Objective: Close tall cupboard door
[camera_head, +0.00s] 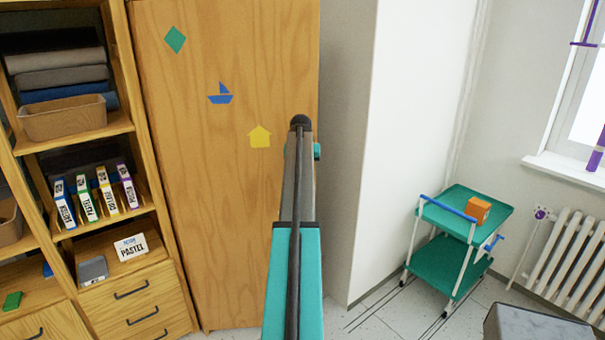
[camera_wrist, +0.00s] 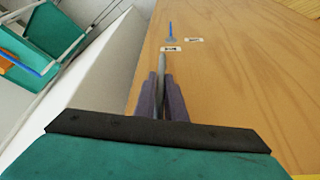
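The tall cupboard door (camera_head: 215,190) is a wide light-wood panel in the middle of the head view. It bears a green diamond, a blue sailboat and a yellow house. I cannot tell for sure whether it is ajar or flush. My gripper (camera_head: 302,150) is at its right edge, mostly hidden behind my arm in the head view. In the wrist view, my gripper's fingers (camera_wrist: 162,95) sit closely on both sides of a slim grey handle (camera_wrist: 162,65) on the door (camera_wrist: 235,85). They look shut on it.
Wooden shelves (camera_head: 120,125) with folded cloths, a basket and drawers stand to the left. A white wall section (camera_head: 400,120) is just right of the cupboard.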

